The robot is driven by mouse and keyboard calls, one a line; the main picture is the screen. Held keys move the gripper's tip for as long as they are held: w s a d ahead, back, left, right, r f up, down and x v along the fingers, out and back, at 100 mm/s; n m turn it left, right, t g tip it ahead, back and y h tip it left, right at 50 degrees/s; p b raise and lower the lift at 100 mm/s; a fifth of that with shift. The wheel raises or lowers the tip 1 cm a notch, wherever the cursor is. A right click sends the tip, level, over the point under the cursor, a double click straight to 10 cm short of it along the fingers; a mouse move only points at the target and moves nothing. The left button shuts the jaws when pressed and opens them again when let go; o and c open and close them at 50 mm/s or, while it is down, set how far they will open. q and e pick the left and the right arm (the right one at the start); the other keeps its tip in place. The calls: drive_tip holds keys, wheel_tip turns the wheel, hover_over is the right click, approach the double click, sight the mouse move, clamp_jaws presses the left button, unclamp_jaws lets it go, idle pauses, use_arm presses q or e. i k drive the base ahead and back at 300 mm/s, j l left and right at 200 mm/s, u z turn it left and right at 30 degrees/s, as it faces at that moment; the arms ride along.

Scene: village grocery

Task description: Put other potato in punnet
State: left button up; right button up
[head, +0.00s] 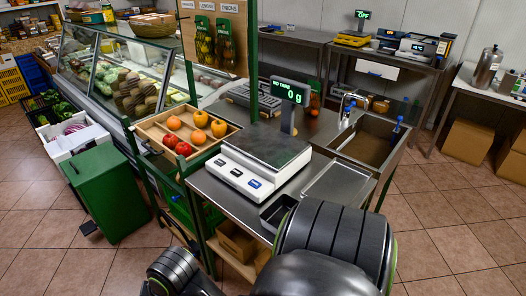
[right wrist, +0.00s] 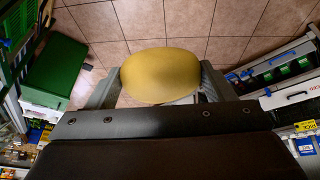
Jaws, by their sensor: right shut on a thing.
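A yellow-brown potato (right wrist: 160,75) is between the two fingers of my right gripper (right wrist: 160,84), which is shut on it, in the right wrist view. Floor tiles show behind the potato. In the head view my right arm fills the bottom middle and the right gripper is not visible. A small dark open tray (head: 268,222), perhaps the punnet, is at the counter's front edge beside the scale, partly hidden by my right arm. I cannot see what is in it. Part of my left arm shows at the bottom left; its gripper is out of view.
A scale (head: 262,150) with its display (head: 290,92) reading 0 g stands on the metal counter, its plate empty. A wooden crate (head: 158,128) of red and orange produce is to its left. A sink (head: 368,147) is at right. A green bin (head: 106,190) stands on the floor.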

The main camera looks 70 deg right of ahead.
sight(283, 219)
drive_tip(key=i+z, duration=0.15)
drive_tip(key=z, duration=0.25)
drive_tip(key=i+j+z, duration=0.1)
drive_tip(key=z, duration=0.3)
drive_tip(key=i+j+z, duration=0.15)
drive_tip(key=z, duration=0.25)
drive_tip(key=i+j+z, duration=0.15)
drive_tip(key=z, duration=0.25)
drive_tip(key=i+j+z, duration=0.15)
drive_tip(key=z, duration=0.25)
drive_tip(key=i+j+z, duration=0.2)
drive_tip(key=z, duration=0.2)
drive_tip(key=i+j+z, duration=0.15)
drive_tip(key=j+z, duration=0.25)
drive_tip(key=i+j+z, duration=0.1)
drive_tip(key=j+z, duration=0.15)
drive_tip(key=z, duration=0.15)
drive_tip(key=i+j+z, duration=0.2)
drive_tip(key=j+z, duration=0.25)
drive_tip(key=j, duration=0.2)
